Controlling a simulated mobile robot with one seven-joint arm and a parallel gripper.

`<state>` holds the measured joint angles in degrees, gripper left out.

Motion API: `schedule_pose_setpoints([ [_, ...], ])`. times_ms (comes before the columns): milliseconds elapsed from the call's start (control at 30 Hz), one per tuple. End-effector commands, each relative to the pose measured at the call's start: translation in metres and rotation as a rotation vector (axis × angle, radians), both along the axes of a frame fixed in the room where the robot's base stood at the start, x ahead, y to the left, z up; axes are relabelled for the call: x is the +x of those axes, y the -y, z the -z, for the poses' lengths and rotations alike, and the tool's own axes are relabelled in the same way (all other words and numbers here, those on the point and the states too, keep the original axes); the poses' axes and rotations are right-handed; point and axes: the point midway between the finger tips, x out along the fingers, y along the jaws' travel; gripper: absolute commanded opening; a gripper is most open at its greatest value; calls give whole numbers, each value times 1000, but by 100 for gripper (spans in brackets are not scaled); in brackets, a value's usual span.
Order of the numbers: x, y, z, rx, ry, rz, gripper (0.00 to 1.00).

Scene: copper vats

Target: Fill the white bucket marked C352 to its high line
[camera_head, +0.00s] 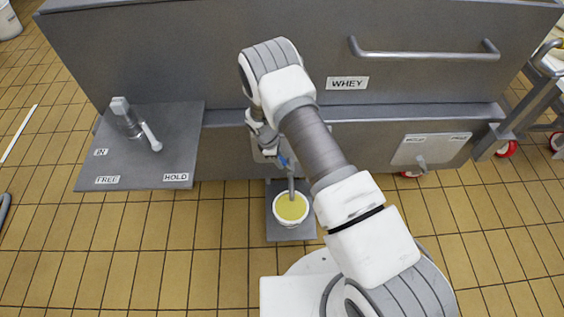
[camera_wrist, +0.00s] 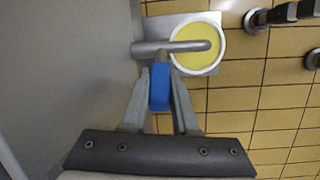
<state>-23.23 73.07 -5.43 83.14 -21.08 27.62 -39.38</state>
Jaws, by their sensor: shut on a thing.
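A white bucket (camera_head: 291,222) stands on a grey plate on the floor below the vat's front, holding yellow liquid; it also shows in the wrist view (camera_wrist: 222,50). I cannot read a mark or see a level line on it. A metal spout (camera_wrist: 178,47) reaches over the bucket's mouth. A blue valve handle (camera_wrist: 160,90) sits beside the spout's base. My gripper (camera_wrist: 162,80) is shut on this handle, one finger on each side. In the head view my arm hides most of my gripper, with only a bit of blue showing.
The steel vat wall (camera_head: 180,60) with a bar handle and a WHEY label (camera_head: 347,83) runs behind. A grey panel (camera_head: 160,130) marked IN, FREE and HOLD juts out at left. Tiled floor around the bucket is mostly clear; wheeled legs stand at right.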

Motion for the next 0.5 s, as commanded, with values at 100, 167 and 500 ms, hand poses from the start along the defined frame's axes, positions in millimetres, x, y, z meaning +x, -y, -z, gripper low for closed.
schedule_pose_setpoints([
  [100, 0, 2, 5, -51, 0, -1, 0],
  [167, 0, 2, 5, -62, 2, -1, 0],
  [500, 0, 2, 4, -67, 1, -1, 29],
])
